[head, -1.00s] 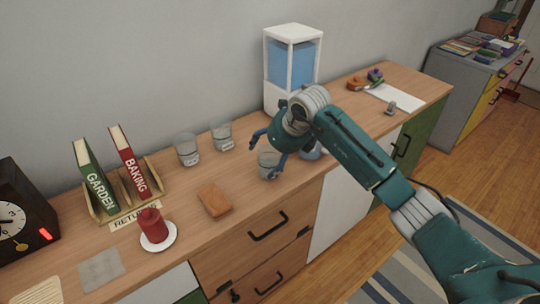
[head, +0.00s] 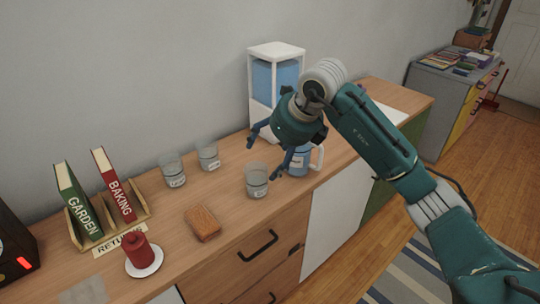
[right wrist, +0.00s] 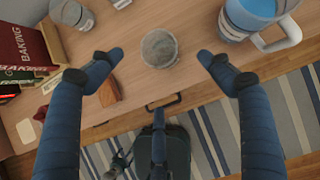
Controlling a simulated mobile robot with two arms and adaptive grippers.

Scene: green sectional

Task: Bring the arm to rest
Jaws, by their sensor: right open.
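My right gripper (head: 266,150) is open and empty, raised above the wooden counter (head: 225,235). Its blue fingers are spread wide in the right wrist view (right wrist: 158,57). A glass (head: 256,182) stands upright on the counter just below and left of the gripper in the head view; in the right wrist view the glass (right wrist: 159,48) shows between the fingertips, apart from them. A blue pitcher (head: 300,160) with a white handle stands behind and below the gripper, partly hidden by it. My left gripper is out of view.
Two more glasses (head: 173,170) (head: 208,155) stand near the wall. A brown sponge-like block (head: 202,223), a red candle (head: 139,250) on a white saucer and a rack with two books (head: 116,185) lie to the left. A water dispenser (head: 276,52) stands behind the gripper.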

